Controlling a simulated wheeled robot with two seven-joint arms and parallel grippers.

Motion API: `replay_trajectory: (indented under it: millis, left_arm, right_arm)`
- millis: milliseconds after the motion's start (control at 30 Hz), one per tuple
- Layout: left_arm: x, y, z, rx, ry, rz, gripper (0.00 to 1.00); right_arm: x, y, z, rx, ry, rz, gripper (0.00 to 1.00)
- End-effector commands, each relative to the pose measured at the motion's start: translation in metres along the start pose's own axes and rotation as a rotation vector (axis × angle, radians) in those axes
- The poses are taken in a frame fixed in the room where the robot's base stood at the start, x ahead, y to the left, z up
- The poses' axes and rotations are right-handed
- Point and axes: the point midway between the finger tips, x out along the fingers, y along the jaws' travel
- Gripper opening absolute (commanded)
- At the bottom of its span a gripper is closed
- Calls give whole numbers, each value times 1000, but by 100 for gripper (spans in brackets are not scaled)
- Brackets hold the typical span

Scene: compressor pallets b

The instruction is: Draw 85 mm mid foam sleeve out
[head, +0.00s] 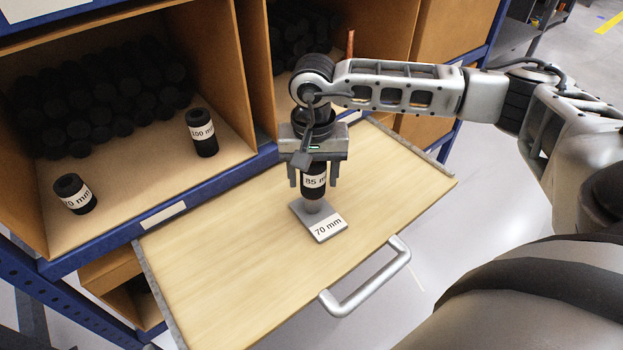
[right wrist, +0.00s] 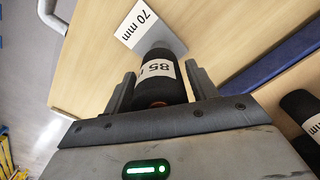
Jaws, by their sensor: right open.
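The 85 mm foam sleeve (head: 314,182) is black with a white label and stands upright over a grey stand (head: 330,231) marked 70 mm. A short grey post shows below the sleeve. The sleeve also shows in the right wrist view (right wrist: 160,72), with the 70 mm label (right wrist: 139,24) beyond it. My right gripper (head: 313,176) is above the stand, pointing down, with its fingers open on either side of the sleeve. In the right wrist view the fingers (right wrist: 161,84) flank the sleeve; contact cannot be told. The sleeve's top is hidden. My left gripper is not in view.
The stand is on a wooden pull-out shelf (head: 215,270) with a metal handle (head: 368,281). Behind it, a cardboard bin (head: 150,160) holds a 100 mm sleeve (head: 202,132), a 70 mm sleeve (head: 75,194) and a dark pile of sleeves (head: 95,95). Much of the shelf is clear.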

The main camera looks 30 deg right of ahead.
Motion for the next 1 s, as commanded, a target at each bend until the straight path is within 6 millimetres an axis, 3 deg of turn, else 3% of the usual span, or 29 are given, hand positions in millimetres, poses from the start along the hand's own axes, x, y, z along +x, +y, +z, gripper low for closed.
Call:
replay_trajectory:
  millis: [167, 267, 300, 333, 367, 433, 1000]
  left_arm:
    - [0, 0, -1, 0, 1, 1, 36]
    - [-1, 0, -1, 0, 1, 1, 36]
    - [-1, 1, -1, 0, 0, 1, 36]
    - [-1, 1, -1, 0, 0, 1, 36]
    - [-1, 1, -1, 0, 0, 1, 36]
    - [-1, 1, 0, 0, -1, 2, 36]
    - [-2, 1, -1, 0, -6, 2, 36]
  right_arm:
    - [0, 0, 0, 0, -1, 0, 57]
    - [0, 0, 0, 0, -1, 0, 29]
    - [0, 0, 0, 0, -1, 0, 27]
    - [0, 0, 0, 0, -1, 0, 27]
    - [-1, 0, 0, 0, -1, 0, 44]
    - [-1, 0, 0, 0, -1, 0, 25]
    - [-8, 0, 0, 0, -1, -1, 24]
